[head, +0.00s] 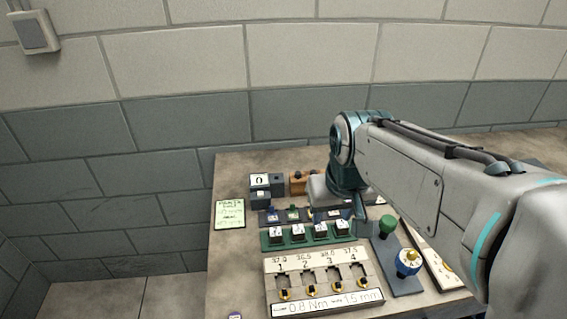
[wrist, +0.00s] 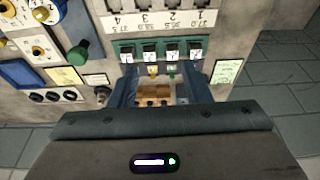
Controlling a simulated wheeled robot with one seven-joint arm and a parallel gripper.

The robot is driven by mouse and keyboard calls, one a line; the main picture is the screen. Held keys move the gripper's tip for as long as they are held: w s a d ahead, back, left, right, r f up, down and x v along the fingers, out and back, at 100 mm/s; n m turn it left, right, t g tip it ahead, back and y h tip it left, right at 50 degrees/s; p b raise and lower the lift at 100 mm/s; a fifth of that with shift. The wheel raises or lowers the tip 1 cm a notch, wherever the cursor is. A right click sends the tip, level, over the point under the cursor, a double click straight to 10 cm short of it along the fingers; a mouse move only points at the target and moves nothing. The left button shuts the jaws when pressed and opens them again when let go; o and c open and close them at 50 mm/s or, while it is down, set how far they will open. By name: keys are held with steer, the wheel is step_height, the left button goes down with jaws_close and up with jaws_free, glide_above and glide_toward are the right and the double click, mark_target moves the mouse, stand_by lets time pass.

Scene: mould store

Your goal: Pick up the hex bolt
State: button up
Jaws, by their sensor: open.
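I cannot make out the hex bolt for certain in either view. My gripper (wrist: 160,90) is open in the wrist view, with its two blue-grey fingers apart and nothing seen held. Between and beyond the fingers lies an orange-brown block (wrist: 153,95) with dark spots on top, also at the back of the bench in the head view (head: 297,181). A small dark, metallic-looking piece (wrist: 102,91) stands just outside the left finger; its shape is too small to tell. In the head view my gripper's body hangs over the back of the bench and its fingertips are hidden.
A green rail (head: 271,244) carries several dark blocks. In front is a pale numbered panel (head: 276,267). A pale green note (head: 229,214) lies left. The wall rises behind.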

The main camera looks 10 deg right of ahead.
steer(key=w+r, duration=0.3)
steer(key=w, duration=0.6)
steer(key=n+g+b, duration=0.1)
steer(key=n+g, duration=0.2)
glide_above(298, 173)
step_height(298, 173, down, 6)
steer(key=f, duration=0.1)
step_height(298, 173, down, 7)
steer(key=shift+d+f, duration=0.1)
steer(key=shift+w+f+p, duration=0.1)
steer(key=shift+f+p, duration=0.9)
steer(key=shift+f, duration=1.7)
jaws_close()
